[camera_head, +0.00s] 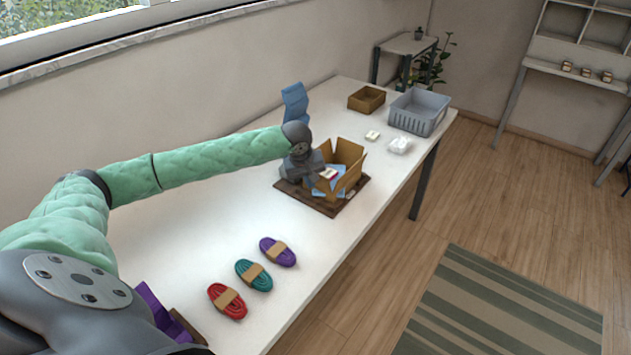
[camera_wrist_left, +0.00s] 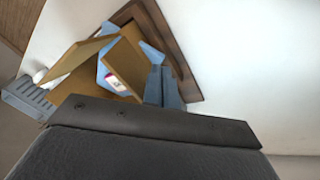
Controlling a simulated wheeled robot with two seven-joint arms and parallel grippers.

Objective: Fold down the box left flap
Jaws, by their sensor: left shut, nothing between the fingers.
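An open cardboard box (camera_head: 350,172) stands on a dark wooden board (camera_head: 322,207) on the white table. Its visible flaps stand up and outward. Blue paper and a small red-and-white item (camera_head: 329,173) lie inside. My left gripper (camera_head: 318,176) is at the box's left side, covering that side and its flap in the head view. In the left wrist view, the box (camera_wrist_left: 128,65) lies just left of the gripper's grey fingers (camera_wrist_left: 163,85), which are shut and empty. I cannot tell whether the fingers touch the box. My right gripper is not in view.
Red (camera_head: 228,301), teal (camera_head: 254,275) and purple (camera_head: 278,252) cord bundles lie on the near table. A grey basket (camera_head: 419,111), a brown tray (camera_head: 367,99) and a blue stand (camera_head: 295,103) are farther back. White table surface is clear left of the board.

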